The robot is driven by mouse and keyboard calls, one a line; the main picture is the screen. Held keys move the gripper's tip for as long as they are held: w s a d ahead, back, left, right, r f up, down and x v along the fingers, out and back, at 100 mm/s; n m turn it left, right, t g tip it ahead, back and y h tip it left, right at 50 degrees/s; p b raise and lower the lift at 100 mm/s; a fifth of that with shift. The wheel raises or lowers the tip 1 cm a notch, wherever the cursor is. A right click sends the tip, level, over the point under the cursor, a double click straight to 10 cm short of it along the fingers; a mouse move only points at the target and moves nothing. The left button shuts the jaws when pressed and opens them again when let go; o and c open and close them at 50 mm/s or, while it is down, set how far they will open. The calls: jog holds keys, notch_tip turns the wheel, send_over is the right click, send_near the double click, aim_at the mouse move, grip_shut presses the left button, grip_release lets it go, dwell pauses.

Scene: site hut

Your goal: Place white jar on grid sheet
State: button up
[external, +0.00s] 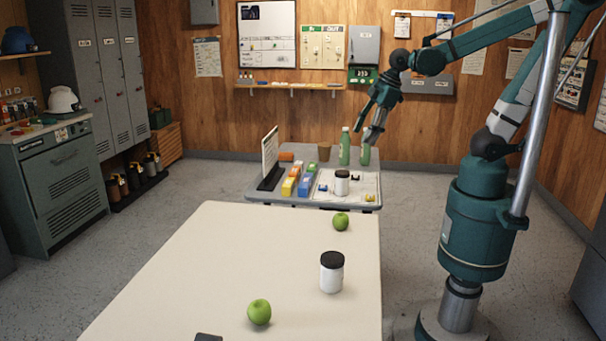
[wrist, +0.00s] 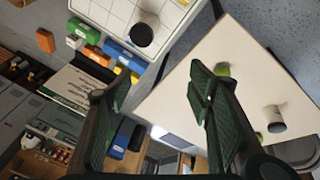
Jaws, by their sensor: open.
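A white jar (external: 331,276) with a black lid stands upright on the near cream table between two green apples. It also shows in the wrist view (wrist: 275,125). A second white jar (external: 342,187) with a black lid stands on the grid sheet (external: 350,199) on the far grey table. The wrist view shows this jar (wrist: 143,32) and the grid sheet (wrist: 112,14) at the top. My gripper (external: 374,133) is open and empty, above the right side of the far table and apart from both jars. Its two fingers also show in the wrist view (wrist: 155,96).
Green apples (external: 259,312) (external: 341,221) sit on the cream table (external: 225,250). Beside the sheet are colored blocks (external: 290,186) and an upright board (external: 270,152). Green bottles (external: 345,147) and a brown cup (external: 324,152) stand behind.

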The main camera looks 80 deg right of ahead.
jog(key=s+a+r+m+t, duration=0.2)
jog(key=s+a+r+m, duration=0.1)
jog(key=s+m, duration=0.2)
jog(key=shift+s+r+m+t, duration=0.3)
jog(key=shift+s+r+m, duration=0.1)
jog(key=shift+m, duration=0.3)
